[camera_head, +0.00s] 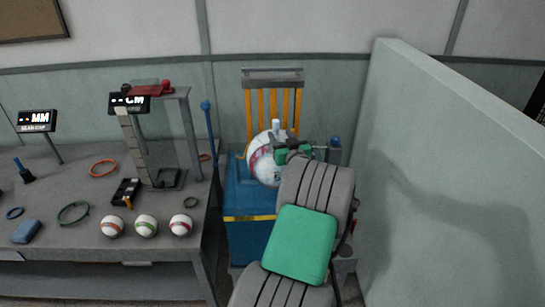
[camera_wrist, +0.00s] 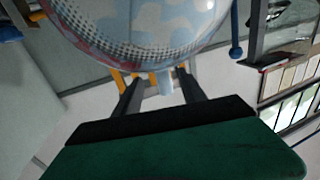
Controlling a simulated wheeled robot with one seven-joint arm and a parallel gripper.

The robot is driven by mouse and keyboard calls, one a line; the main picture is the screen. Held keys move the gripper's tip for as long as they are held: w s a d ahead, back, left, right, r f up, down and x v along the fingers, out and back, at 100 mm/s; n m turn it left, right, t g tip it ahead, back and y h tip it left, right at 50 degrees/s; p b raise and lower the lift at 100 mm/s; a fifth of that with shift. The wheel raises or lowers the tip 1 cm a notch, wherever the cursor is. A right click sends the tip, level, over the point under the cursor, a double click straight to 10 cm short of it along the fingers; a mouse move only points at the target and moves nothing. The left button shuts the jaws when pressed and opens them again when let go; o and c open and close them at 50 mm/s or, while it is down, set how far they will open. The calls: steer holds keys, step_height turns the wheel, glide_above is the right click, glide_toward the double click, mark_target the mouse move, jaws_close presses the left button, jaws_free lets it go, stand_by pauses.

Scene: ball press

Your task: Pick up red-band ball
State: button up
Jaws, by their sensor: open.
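Three small white banded balls stand in a row on the grey table's front part. The right one (camera_head: 181,225) has a red band, the middle one (camera_head: 145,226) a green band, and the left one (camera_head: 111,227) an orange-red band. My gripper (camera_head: 284,146) is away from them, to the right, beside a large white patterned ball (camera_head: 264,165) in the blue press. In the wrist view my gripper (camera_wrist: 156,78) shows two spread fingers with nothing between them. The large ball (camera_wrist: 140,30) fills the top there; whether the fingers touch it I cannot tell.
The blue press (camera_head: 250,205) has yellow bars behind the large ball. On the table (camera_head: 70,280) stand a gauge frame (camera_head: 188,130), rings (camera_head: 73,212), a blue block (camera_head: 27,231) and a dark box (camera_head: 126,190). A pale partition (camera_head: 440,150) stands at the right.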

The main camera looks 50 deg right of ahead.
mark_target(277, 130)
steer(key=p+x, duration=0.1)
steer(key=x, duration=0.3)
steer(key=shift+w+r, duration=0.15)
steer(key=shift+w, duration=0.15)
jaws_close()
stand_by(1.0)
steer(key=shift+r, duration=0.1)
